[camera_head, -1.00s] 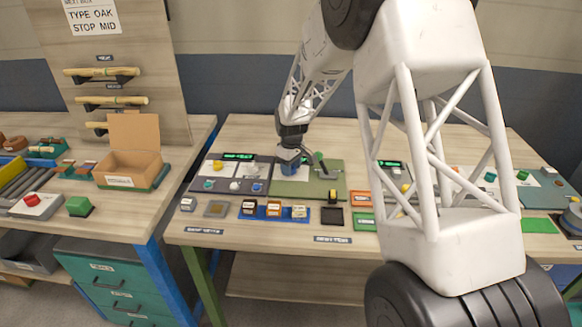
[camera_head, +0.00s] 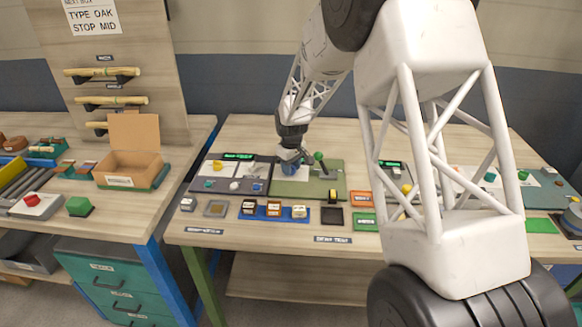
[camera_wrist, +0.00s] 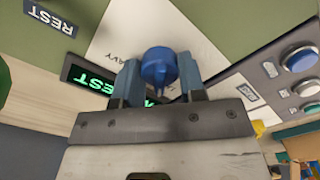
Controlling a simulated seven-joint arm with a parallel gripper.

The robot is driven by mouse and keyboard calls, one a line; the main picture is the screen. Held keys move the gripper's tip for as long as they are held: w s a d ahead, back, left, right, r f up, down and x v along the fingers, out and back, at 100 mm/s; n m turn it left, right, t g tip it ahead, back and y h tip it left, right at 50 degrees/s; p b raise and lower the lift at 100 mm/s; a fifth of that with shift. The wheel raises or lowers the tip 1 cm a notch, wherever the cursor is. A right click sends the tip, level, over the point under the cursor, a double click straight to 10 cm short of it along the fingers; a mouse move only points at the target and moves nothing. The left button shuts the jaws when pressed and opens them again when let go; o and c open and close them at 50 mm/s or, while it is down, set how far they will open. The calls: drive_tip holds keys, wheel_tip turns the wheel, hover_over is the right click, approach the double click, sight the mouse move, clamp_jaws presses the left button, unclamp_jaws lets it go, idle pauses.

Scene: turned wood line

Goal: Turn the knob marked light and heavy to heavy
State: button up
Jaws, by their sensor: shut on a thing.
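A blue knob (camera_wrist: 160,66) sits on a white plate (camera_wrist: 125,28) on the green panel, between the two fingers of my gripper (camera_wrist: 160,82) in the wrist view. The fingers are shut on it. I cannot tell which mark the knob points to.
A green-topped lever (camera_head: 319,158) stands close to the right of my gripper. A grey panel (camera_head: 232,186) with buttons and knobs lies to the left. Several small blocks in a blue tray (camera_head: 270,217) are in front. A cardboard box (camera_head: 130,168) stands on the left table.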

drive_tip(key=m, duration=0.8)
drive_tip(key=shift+m, duration=0.4)
drive_tip(key=m, duration=0.7)
drive_tip(key=shift+m, duration=0.4)
drive_tip(key=o, duration=0.6)
drive_tip(key=shift+o, duration=0.2)
